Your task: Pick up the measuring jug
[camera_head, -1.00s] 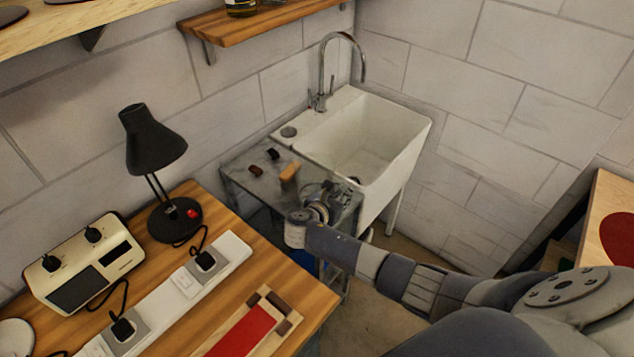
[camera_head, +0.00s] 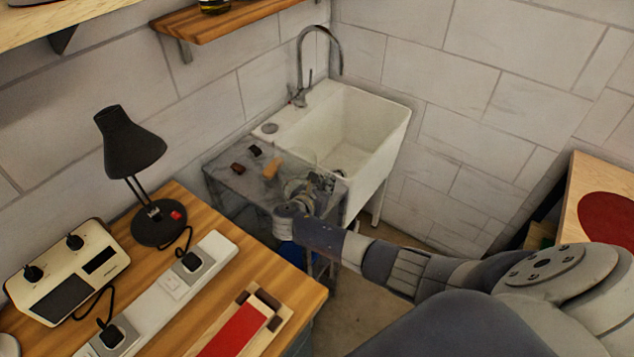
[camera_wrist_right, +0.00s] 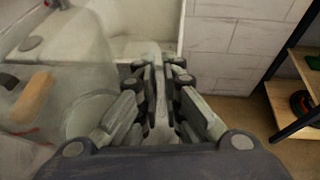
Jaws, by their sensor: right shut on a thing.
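The measuring jug is clear and hard to make out. In the head view its faint body (camera_head: 302,160) shows over the small grey table beside the sink. In the right wrist view its transparent body (camera_wrist_right: 68,82) fills the left side, just left of the fingers. My right gripper (camera_head: 326,182) is at the jug's right side. In the right wrist view its fingers (camera_wrist_right: 160,90) are closed on a pale upright part, which looks like the jug's handle. I cannot tell how far the jug's base is from the tabletop. My left gripper is not in view.
The grey table (camera_head: 228,178) holds a wooden-handled item (camera_head: 272,168) and small dark pieces. A white sink (camera_head: 385,140) with a tap (camera_head: 300,75) adjoins it. The wooden bench (camera_head: 190,215) with a black lamp (camera_head: 130,145) is at the left. A shelf (camera_wrist_right: 290,95) stands at right.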

